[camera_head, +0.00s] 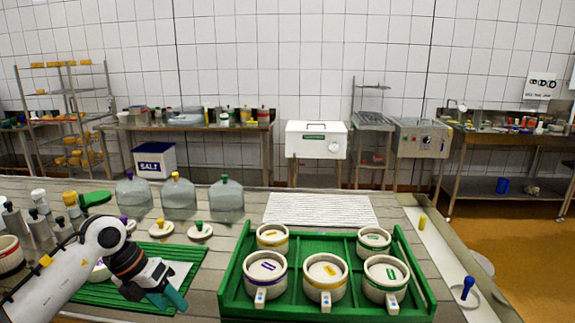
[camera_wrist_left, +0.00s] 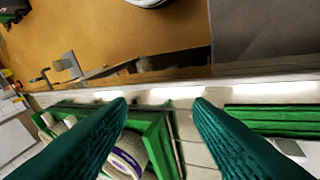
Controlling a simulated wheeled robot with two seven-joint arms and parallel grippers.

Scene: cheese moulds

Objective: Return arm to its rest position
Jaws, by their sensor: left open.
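My left arm comes in from the lower left in the head view. Its gripper (camera_head: 168,299) is open and empty, with teal fingers above the green ribbed mat (camera_head: 195,257). It is left of the green tray (camera_head: 232,272). In the left wrist view the two fingers of the left gripper (camera_wrist_left: 160,106) are spread with nothing between them. The tray (camera_wrist_left: 158,127) shows at lower left there, with a purple-banded mould (camera_wrist_left: 128,162) partly hidden by a finger. In the head view the tray holds several round white moulds, including the purple-labelled one (camera_head: 265,278). My right gripper is not in view.
Clear domes (camera_head: 226,202) and lids (camera_head: 200,231) stand behind the mat. Grey bottles (camera_head: 38,222) stand at the left. A white ribbed sheet (camera_head: 320,209) lies behind the tray. A blue-handled tool (camera_head: 468,287) is at the right edge. The air above the moulds is clear.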

